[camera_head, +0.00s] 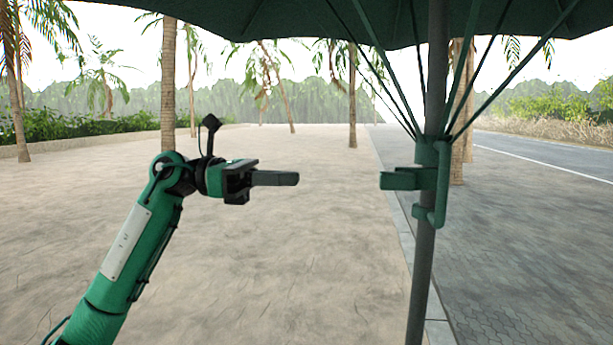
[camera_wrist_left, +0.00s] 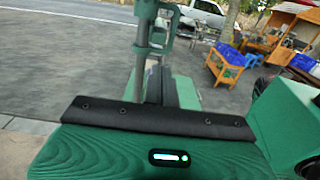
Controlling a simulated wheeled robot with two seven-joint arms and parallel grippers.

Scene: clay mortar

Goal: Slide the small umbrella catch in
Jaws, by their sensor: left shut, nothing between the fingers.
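The open umbrella has a dark green canopy (camera_head: 300,18) and a grey-green pole (camera_head: 420,280). A small green catch (camera_head: 402,180) sticks out to the left from the collar on the pole. A green looped handle (camera_head: 433,215) hangs on the collar's right side. My left gripper (camera_head: 290,179) is shut and empty. Its fingers point right at the catch's height in the picture, with a clear gap between them. In the left wrist view the dark fingers (camera_wrist_left: 155,80) reach toward the pole (camera_wrist_left: 140,70). My right gripper is not in view.
Several thin ribs run from the collar up to the canopy. Palm trunks stand farther back. The left wrist view shows a wooden stall (camera_wrist_left: 280,35) with blue crates and a car.

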